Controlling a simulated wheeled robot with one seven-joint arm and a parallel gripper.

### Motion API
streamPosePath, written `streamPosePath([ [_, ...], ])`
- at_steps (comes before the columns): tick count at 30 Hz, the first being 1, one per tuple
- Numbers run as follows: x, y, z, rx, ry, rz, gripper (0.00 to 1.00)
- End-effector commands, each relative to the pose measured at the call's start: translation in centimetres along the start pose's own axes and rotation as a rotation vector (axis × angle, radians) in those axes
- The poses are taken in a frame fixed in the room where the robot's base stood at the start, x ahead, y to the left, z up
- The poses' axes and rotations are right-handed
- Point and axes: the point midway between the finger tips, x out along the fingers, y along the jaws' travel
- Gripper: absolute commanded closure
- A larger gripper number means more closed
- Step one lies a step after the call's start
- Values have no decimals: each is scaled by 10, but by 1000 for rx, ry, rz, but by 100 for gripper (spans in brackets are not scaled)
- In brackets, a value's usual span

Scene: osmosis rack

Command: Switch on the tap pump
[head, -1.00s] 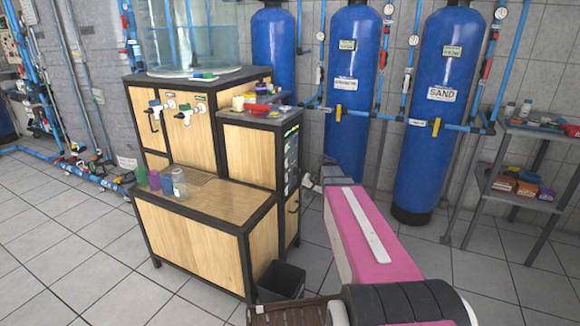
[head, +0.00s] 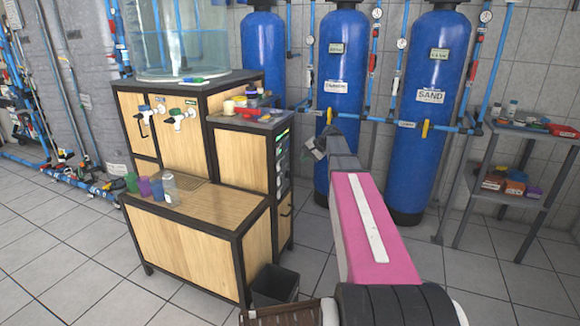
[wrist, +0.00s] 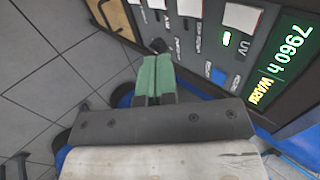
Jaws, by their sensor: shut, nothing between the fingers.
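The wooden cabinet carries a narrow dark control panel (head: 282,165) on its right side. One label reads "UV"; I cannot read which switch is the tap pump's. My gripper (wrist: 152,82) has green fingers pressed together and empty. Its tips are close to a small black knob (wrist: 158,45) near the panel's edge; I cannot tell whether they touch. In the head view my gripper (head: 312,148) is right of the panel.
Blue tanks (head: 342,75) with pipes and yellow-handled valves stand behind my arm. A black bin (head: 275,285) is on the floor beside the cabinet. Cups (head: 144,186) and a clear bottle (head: 170,187) stand on the lower top. A shelf (head: 510,195) is at right.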

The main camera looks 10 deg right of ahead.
Motion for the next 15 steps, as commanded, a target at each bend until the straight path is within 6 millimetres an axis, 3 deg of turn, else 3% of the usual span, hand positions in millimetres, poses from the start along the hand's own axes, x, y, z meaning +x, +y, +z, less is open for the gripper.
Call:
streamPosePath([
  [15, 87, 0, -1, 0, -2, 1, 100],
])
